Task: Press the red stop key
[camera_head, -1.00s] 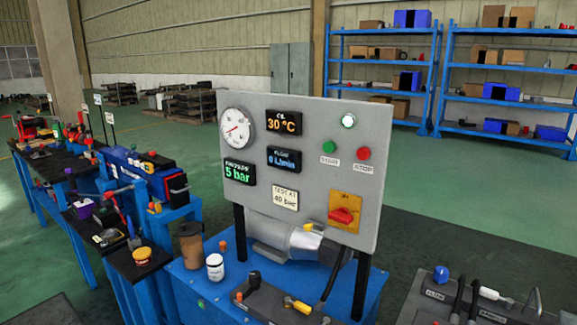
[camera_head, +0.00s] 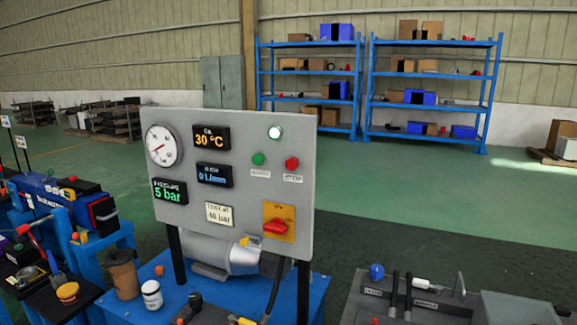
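The red stop key (camera_head: 292,163) is a round red button on the right side of the grey control panel (camera_head: 235,130), with a small label plate under it. A green button (camera_head: 258,159) sits just left of it, and a lit white lamp (camera_head: 275,132) is above and between the two. A red rotary switch (camera_head: 275,227) on a yellow plate is lower on the panel. Neither of my grippers is in view.
The panel stands on a blue bench (camera_head: 215,297) with a motor (camera_head: 225,254), a brown cup (camera_head: 123,274) and a white jar (camera_head: 152,294). A grey unit with a blue knob (camera_head: 377,271) is at lower right. Green floor (camera_head: 400,200) is open behind, up to blue shelves (camera_head: 368,93).

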